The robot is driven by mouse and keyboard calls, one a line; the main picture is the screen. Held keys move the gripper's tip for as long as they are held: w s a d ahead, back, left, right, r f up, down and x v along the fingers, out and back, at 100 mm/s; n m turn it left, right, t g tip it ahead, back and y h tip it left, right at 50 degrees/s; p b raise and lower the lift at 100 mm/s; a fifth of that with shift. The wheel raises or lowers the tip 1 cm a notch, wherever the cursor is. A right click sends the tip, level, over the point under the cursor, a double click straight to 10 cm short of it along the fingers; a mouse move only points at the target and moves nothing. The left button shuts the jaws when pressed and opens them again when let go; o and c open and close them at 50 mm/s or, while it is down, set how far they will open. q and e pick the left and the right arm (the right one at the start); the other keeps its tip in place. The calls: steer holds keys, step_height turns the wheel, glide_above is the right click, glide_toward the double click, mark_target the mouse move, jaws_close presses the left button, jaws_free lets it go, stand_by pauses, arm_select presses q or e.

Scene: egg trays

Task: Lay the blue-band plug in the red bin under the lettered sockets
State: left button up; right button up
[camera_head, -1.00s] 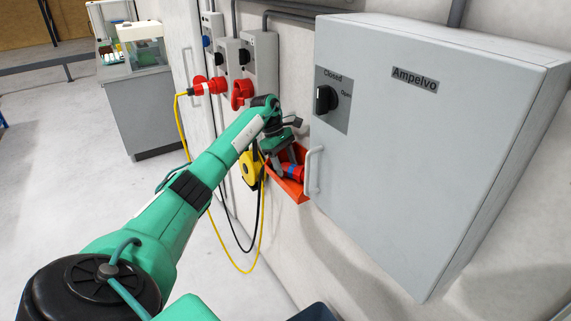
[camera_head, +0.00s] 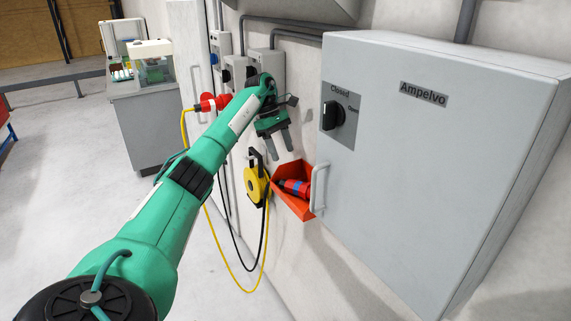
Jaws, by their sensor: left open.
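The red plug with a blue band (camera_head: 299,188) lies in the red bin (camera_head: 297,209) on the wall, left of the grey cabinet's handle. My left gripper (camera_head: 282,153) is open and empty, above the bin and apart from the plug, its fingers pointing down. The grey sockets (camera_head: 262,66) are on the wall behind my left arm, which hides part of them; their letters cannot be read. My right gripper is not in view.
A grey cabinet (camera_head: 430,150) marked Ampelvo stands out from the wall, with a handle (camera_head: 319,188) close to the bin. A yellow cable reel (camera_head: 257,187) hangs left of the bin. Another red plug (camera_head: 213,102) with a yellow cable sits at a socket.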

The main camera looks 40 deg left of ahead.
arm_select(q)
steer(key=shift+v, duration=0.85)
